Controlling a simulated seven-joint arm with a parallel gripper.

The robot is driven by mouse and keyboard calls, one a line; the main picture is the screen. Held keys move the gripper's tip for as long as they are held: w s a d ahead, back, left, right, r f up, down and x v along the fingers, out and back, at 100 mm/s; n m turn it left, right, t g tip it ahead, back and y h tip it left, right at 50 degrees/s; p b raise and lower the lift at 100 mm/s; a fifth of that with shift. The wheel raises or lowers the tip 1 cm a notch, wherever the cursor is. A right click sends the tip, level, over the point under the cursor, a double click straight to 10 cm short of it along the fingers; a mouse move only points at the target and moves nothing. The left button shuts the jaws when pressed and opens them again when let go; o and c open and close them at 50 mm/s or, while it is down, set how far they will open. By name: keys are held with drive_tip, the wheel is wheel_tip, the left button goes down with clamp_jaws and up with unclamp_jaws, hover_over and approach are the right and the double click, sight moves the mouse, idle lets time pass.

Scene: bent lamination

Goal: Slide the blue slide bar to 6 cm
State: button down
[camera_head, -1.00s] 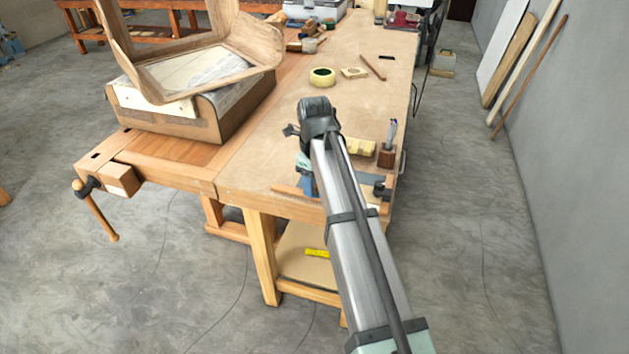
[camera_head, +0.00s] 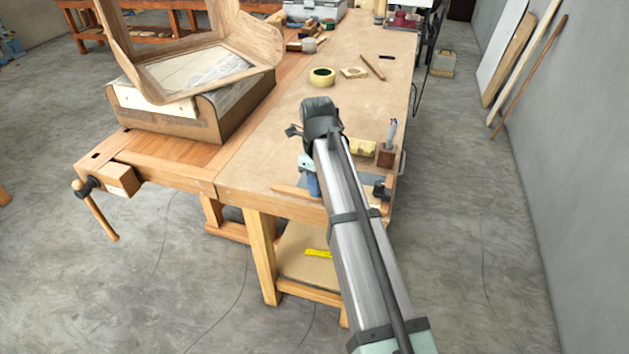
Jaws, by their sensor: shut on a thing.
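The blue slide bar (camera_head: 313,185) shows as a small blue piece near the front edge of the workbench, just left of my arm. My gripper (camera_head: 306,163) points down at it from under my wrist; only a pale green part shows. It is shut on the blue slide bar, though my arm hides the fingertips and the contact. A grey plate (camera_head: 369,180) shows behind and right of my arm. No scale marks can be read at this size.
A wooden strip (camera_head: 291,191) lies left of the slide bar. A yellow block (camera_head: 362,147) and a wooden pen holder (camera_head: 386,155) stand behind my arm at the right. A tape roll (camera_head: 322,77) lies farther back. The bench top (camera_head: 265,140) left of my wrist is clear.

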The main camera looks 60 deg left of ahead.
drive_tip(key=w+d, duration=0.6)
drive_tip(key=shift+w+d, duration=0.2)
drive_tip(key=shift+w, duration=0.05)
drive_tip(key=c, duration=1)
unclamp_jaws()
drive_tip(key=shift+r, duration=0.15)
wheel_tip(320, 180, up, 14)
drive_tip(key=shift+f, duration=0.2)
